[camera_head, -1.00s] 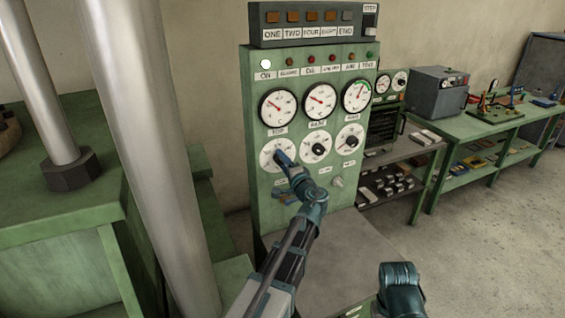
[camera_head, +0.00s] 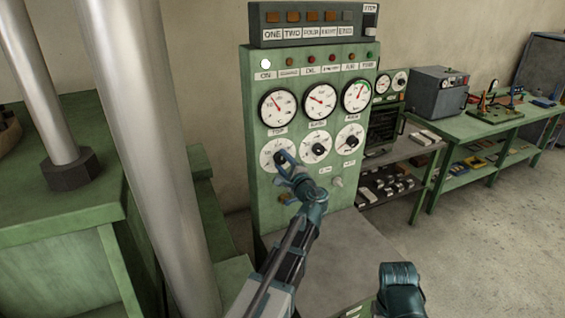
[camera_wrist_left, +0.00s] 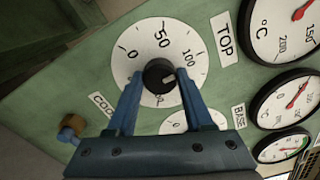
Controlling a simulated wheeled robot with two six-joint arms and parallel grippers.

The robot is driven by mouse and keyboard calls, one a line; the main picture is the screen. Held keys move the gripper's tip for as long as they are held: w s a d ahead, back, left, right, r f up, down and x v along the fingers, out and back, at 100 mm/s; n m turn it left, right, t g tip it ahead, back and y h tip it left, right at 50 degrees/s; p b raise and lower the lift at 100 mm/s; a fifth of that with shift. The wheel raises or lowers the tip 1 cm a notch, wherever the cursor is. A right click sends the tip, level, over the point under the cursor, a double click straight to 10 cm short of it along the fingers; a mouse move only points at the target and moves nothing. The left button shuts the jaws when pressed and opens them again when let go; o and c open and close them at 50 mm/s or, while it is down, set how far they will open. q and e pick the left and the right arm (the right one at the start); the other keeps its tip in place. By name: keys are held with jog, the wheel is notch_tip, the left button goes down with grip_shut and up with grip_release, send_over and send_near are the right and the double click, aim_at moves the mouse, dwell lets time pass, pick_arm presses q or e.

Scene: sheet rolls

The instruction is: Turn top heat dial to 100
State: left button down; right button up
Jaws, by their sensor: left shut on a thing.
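The top heat dial is a white round plate (camera_wrist_left: 128,62) marked 0, 50 and 100, with a black knob (camera_wrist_left: 158,75) at its centre. The TOP label (camera_wrist_left: 224,38) is beside it. In the head view the dial (camera_head: 267,160) is the left one of the lower row on the green panel. My left gripper (camera_wrist_left: 158,80) is shut on the knob, with one blue finger on each side. It also shows over the dial in the head view (camera_head: 282,158). A small pale mark shows on the knob, but its exact reading is unclear.
The TOP gauge (camera_head: 278,107) with a red needle sits above the dial. The neighbouring dials (camera_head: 316,148) (camera_head: 350,137) are close on the right. A brown-tipped knob (camera_wrist_left: 72,126) sticks out near the left finger. Thick metal columns (camera_head: 165,150) stand left of the panel.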

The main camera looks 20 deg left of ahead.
dwell(0.3)
pick_arm(q)
jog(key=shift+c, duration=1.4)
grip_release()
jog(key=v, duration=1.4)
jog(key=shift+f, duration=0.1)
